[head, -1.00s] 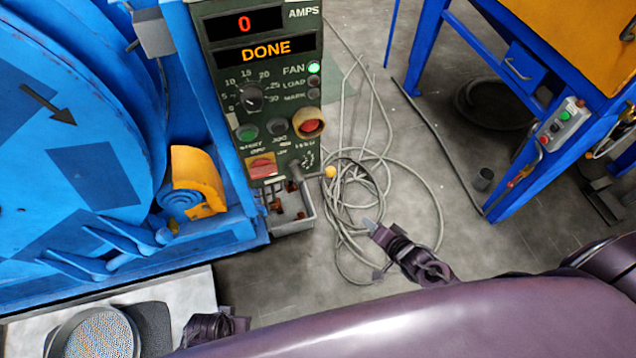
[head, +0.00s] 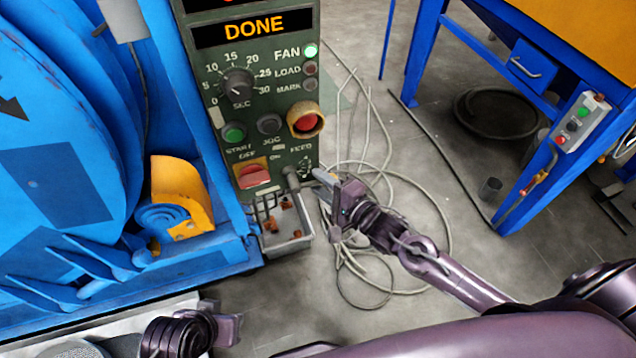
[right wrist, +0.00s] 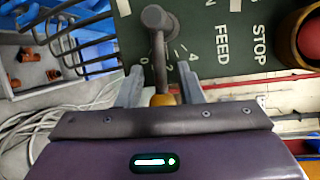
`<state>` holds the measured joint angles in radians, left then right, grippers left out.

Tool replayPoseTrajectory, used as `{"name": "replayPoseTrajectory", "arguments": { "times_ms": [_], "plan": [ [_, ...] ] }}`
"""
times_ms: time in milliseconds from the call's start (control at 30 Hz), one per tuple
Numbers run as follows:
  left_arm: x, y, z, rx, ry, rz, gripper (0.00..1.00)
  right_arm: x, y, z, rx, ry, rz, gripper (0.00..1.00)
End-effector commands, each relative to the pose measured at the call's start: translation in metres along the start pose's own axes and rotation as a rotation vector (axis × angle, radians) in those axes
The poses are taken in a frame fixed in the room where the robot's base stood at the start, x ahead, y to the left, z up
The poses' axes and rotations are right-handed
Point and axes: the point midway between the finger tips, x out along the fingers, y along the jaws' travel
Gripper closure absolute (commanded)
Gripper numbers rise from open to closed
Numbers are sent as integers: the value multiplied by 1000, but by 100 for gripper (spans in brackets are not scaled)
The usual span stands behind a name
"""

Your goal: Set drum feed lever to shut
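The drum feed lever (right wrist: 158,55) is a grey arm on a round pivot beside the FEED label, with a yellow knob (right wrist: 163,100) at its end. Its pivot end also shows in the head view (head: 291,178), low on the green control panel (head: 270,130); the lever points right across the panel's edge. My right gripper (right wrist: 163,88) is open, with one finger on each side of the lever near the knob and visible gaps; in the head view it (head: 323,178) hides the knob. Purple parts at the head view's bottom left may be my left arm; its fingers cannot be made out.
A grey tray (head: 285,240) juts out below. Loose cable (head: 380,295) lies on the floor. Blue machinery (head: 60,190) stands left, a blue bench (head: 425,45) right.

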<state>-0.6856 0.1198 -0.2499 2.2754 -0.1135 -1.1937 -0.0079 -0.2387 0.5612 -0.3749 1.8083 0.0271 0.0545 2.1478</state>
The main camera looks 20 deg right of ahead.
Motion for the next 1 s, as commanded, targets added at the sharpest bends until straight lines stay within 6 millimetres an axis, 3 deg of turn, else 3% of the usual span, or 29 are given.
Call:
{"name": "replayPoseTrajectory", "arguments": {
  "times_ms": [133, 433, 700, 1000],
  "plan": [
    [2, 3, -2, 6, 23, 6, 64, 12, 0, 0, 0, 0, -1, 67],
    [2, 4, -3, 7, 28, 8, 64, 15, 0, 0, 0, 0, 0, 67],
    [2, 4, -3, 7, 28, 8, 64, 14, 0, 0, -1, 0, 0, 99],
    [2, 4, -3, 6, 28, 8, 64, 14, 0, 0, 0, 0, 0, 100]
  ]
}}
